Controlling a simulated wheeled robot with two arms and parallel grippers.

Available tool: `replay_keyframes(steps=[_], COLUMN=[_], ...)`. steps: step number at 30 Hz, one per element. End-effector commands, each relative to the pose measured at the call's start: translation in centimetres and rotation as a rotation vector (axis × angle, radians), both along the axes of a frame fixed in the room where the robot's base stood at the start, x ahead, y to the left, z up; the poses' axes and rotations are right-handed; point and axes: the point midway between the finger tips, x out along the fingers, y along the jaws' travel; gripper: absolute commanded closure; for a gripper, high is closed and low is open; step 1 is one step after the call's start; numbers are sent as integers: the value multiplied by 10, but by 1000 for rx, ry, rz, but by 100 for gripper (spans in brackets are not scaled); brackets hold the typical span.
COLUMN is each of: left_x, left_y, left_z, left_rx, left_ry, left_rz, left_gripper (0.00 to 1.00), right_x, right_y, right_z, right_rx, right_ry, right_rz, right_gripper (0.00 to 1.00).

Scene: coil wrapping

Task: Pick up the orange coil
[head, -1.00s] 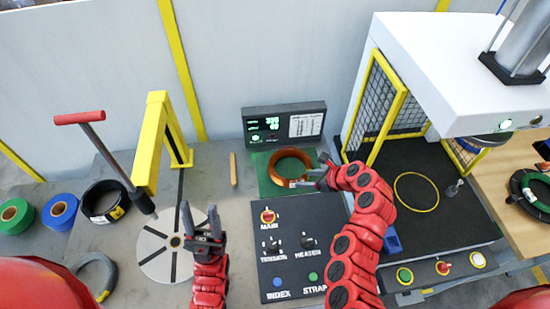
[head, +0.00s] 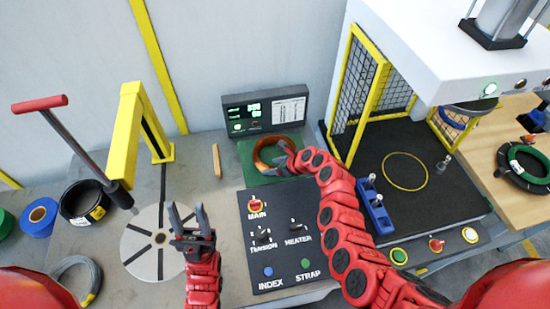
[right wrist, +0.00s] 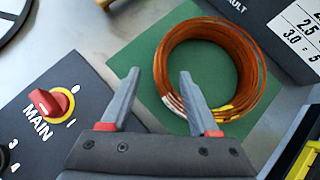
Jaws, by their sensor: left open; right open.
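The orange coil (head: 265,153) lies on a green mat (head: 248,172) in front of the display box, partly hidden by my right gripper in the head view. In the right wrist view the coil (right wrist: 168,62) is a ring of copper-orange wire with a white and a yellow patch on its near side. My right gripper (head: 282,163) is open at the coil's near right edge. In the right wrist view its fingers (right wrist: 160,80) are apart, the right one overlapping the coil's near rim; I cannot tell contact. My left gripper (head: 188,215) is open and empty above the grey turntable disc (head: 140,258).
A control panel (head: 280,270) with knobs lies in front of the mat. The display box (head: 262,112) stands behind it. A yellow post (head: 125,140) and black coil (head: 82,203) are at left. A caged press (head: 440,195) and blue block (head: 374,207) are at right.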

Motion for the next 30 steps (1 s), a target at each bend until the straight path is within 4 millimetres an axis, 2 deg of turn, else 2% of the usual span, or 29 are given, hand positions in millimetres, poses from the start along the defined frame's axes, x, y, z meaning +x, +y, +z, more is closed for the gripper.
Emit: replay_keyframes(steps=[3,9,20,30], left_x=[0,0,0,0], left_y=[0,0,0,0], left_z=[-24,-51,-54,-54], left_rx=[0,0,0,0], left_ry=[1,1,0,0], left_rz=[0,0,0,0], left_gripper=[50,50,50,50], right_x=[7,17,22,22], right_y=[8,22,26,26], right_z=[-19,-34,-32,-33], right_rx=[-1,-2,0,-1], right_ry=[0,2,-1,0], right_rz=[2,2,-2,-2], right_gripper=[39,39,39,98])
